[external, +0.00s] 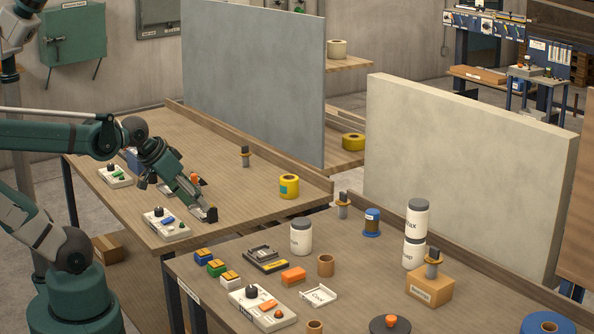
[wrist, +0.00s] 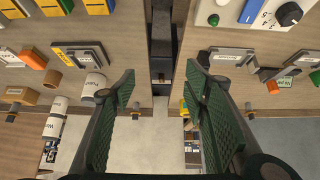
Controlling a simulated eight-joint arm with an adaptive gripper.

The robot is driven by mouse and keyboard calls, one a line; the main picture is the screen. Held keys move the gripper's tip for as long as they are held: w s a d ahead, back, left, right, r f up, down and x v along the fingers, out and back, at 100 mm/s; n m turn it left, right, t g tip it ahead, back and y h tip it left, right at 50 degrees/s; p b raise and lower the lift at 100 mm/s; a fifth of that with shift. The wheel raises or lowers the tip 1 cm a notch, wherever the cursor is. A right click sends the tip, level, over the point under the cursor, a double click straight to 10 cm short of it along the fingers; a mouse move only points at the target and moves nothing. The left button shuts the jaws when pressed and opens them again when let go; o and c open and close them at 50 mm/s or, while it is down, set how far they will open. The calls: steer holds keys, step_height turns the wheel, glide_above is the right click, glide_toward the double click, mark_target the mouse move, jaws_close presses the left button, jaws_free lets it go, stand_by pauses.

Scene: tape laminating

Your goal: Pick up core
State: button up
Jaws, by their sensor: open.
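A brown, hollow cardboard core (external: 325,265) stands upright on the right-hand table in the external view, behind a small white tray labelled what looks like "Core" (external: 318,296). A second brown ring (external: 314,327) is partly cut off at the bottom edge. A small brown cylinder that looks like the core shows in the wrist view (wrist: 52,78), left of my fingers. My gripper (external: 208,214) is over the left-hand table near its front edge, well left of the core. In the wrist view its green-padded fingers (wrist: 160,100) are apart with nothing between them.
An orange block (external: 293,276), a white jar (external: 301,237) and a dark tape dispenser (external: 265,259) stand close to the core. Two stacked jars (external: 415,235) stand right. A control box (external: 166,223) sits beside my gripper. A gap separates the tables.

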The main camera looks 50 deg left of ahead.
steer(key=w+d+r+m+g+h+p, duration=0.1)
steer(key=w+d+r+m+g+p, duration=0.1)
steer(key=w+d+r+m+p, duration=0.4)
steer(key=m+g+p, duration=0.5)
steer(key=m+p, duration=0.6)
steer(key=p, duration=0.1)
glide_above(325, 258)
steer(key=a, duration=0.2)
step_height(325, 258, down, 9)
steer(key=shift+r, duration=0.15)
steer(key=shift+d+f+m, duration=0.5)
steer(key=shift+d, duration=0.1)
steer(key=shift+f, duration=0.1)
steer(key=shift+w+d+f, duration=0.1)
steer(key=shift+d+f, duration=0.05)
steer(key=shift+f, duration=1.05)
